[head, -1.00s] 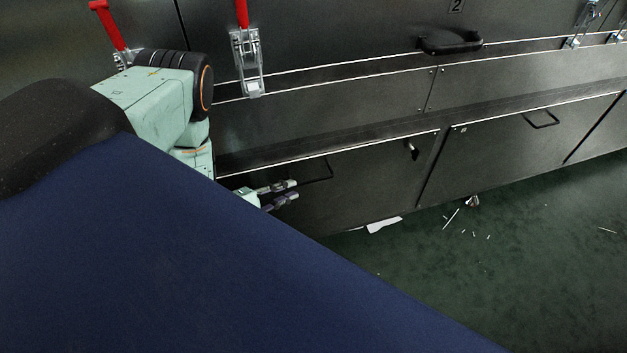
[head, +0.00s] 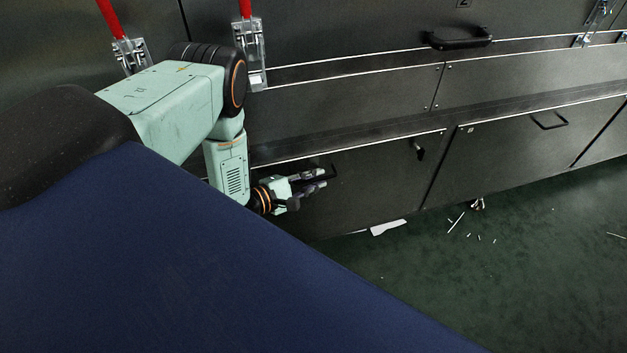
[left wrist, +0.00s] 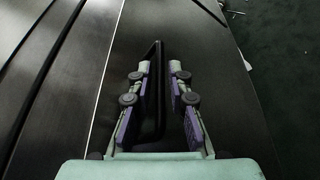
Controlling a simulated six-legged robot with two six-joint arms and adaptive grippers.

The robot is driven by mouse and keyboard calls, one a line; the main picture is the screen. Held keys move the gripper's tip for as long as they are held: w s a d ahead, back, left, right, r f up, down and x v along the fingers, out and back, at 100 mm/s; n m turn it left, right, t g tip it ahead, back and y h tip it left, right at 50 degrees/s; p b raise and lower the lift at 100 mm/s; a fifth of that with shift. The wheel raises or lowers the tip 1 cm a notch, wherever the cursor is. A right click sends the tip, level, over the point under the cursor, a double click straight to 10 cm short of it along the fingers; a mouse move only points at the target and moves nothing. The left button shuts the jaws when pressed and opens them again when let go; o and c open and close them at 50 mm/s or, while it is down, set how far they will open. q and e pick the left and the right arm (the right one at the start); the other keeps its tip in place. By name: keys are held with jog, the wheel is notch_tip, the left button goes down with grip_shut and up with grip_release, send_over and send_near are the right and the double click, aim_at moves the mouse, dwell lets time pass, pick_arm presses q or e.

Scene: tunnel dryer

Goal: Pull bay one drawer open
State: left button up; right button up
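The dark drawer front (head: 375,185) is in the lower row of the black cabinet, and it looks flush with it. Its thin black bar handle (left wrist: 158,85) lies between the fingers of my left gripper (left wrist: 159,72) in the left wrist view. The fingers are apart, with purple pads, and a gap shows on the right of the bar. In the head view, my left gripper (head: 317,181) is at the handle, and its fingers partly hide it. My right gripper is not in view.
A small black latch (head: 419,148) sits on the drawer front's right part. A neighbouring front with a handle (head: 549,120) is further right. Red-handled clamps (head: 252,55) are above.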

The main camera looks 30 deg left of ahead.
pick_arm(q)
grip_shut()
dwell(0.5)
jog(key=shift+s, duration=0.1)
